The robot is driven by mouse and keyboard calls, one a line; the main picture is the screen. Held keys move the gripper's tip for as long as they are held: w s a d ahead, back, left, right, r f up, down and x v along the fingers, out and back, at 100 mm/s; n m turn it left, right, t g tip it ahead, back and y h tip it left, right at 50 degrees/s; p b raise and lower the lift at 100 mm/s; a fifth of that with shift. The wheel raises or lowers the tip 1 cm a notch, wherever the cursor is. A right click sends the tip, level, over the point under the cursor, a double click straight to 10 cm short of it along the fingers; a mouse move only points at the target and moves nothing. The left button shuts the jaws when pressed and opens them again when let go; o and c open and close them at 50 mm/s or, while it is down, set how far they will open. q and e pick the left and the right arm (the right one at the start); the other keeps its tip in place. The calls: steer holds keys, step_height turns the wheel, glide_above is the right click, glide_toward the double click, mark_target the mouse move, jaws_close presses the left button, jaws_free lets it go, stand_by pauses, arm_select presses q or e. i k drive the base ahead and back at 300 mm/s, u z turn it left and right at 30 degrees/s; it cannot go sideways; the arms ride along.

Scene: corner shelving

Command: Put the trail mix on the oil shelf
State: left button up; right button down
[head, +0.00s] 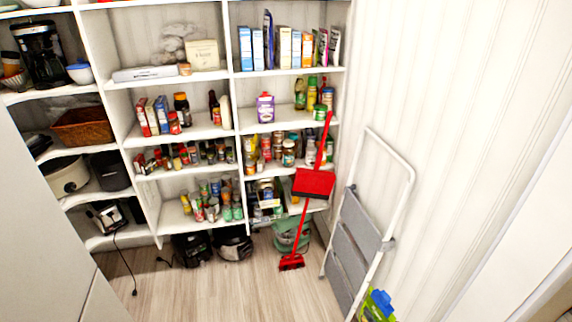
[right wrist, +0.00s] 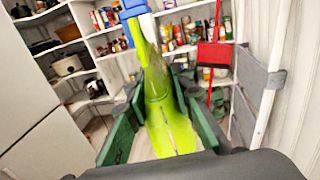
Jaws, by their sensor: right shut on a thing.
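The trail mix looks to be the lime-green and blue bag at the bottom right of the head view (head: 380,304). It also shows in the right wrist view (right wrist: 158,95), upright, with its blue part at the top. My right gripper (right wrist: 157,88) is shut on it, one finger on each side. The bag is in front of the shelving, well apart from it. The likely oil shelf (head: 282,126) is in the right column, with yellow and green bottles (head: 300,94) at its right end and a purple package (head: 265,107) at its left. My left gripper is out of view.
A folded white and grey step ladder (head: 365,225) leans on the right wall. A red dustpan (head: 314,183) and red broom (head: 292,262) stand before the right column's lower shelves. The oil shelf has a bare stretch in its middle. Open wooden floor (head: 220,290) lies ahead.

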mark_target(291, 120)
steer(key=i, duration=0.75)
steer(key=u, duration=0.9)
steer(key=i, duration=1.2)
steer(key=u, duration=0.9)
steer(key=i, duration=0.7)
steer(key=z, duration=2.2)
steer(key=i, duration=1)
steer(key=u, duration=0.05)
